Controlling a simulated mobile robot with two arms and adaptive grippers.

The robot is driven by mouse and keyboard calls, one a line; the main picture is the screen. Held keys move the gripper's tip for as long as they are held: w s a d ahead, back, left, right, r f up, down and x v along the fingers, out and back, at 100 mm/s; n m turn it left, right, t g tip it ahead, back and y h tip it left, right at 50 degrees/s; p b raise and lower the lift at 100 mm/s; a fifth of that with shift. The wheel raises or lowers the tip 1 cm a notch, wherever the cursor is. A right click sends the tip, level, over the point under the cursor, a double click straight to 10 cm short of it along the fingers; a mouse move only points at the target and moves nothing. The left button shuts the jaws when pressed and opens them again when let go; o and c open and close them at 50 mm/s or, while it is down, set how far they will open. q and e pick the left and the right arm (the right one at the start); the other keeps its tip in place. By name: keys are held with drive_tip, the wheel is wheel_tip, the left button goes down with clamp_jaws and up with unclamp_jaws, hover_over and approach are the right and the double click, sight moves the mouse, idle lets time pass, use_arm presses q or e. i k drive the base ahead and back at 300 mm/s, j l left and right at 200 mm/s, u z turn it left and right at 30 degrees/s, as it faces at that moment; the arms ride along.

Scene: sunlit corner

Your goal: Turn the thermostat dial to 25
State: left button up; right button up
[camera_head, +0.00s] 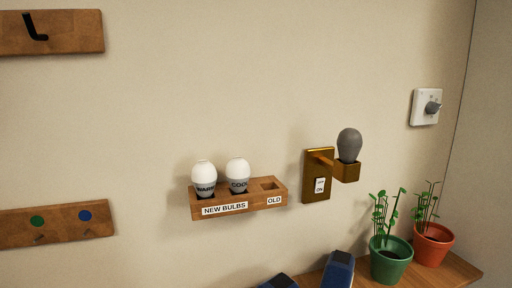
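The thermostat (420,118) is a small white square plate on the wall at the upper right, near the room's corner. Its grey round dial (433,108) sticks out from the plate's right part. The markings on it are too small to read, so I cannot tell its setting. Nothing touches the dial. No fingers of my left or right gripper show in the head view.
A brass lamp mount (309,184) with a grey bulb (349,144) sits left of the thermostat. A green pot (391,264) and an orange pot (433,247) with plants stand on a wooden shelf (465,270) below. A wooden bulb rack (238,202) hangs farther left. Wall around the thermostat is clear.

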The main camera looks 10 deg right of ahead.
sight(432, 107)
drive_tip(key=z, duration=1.45)
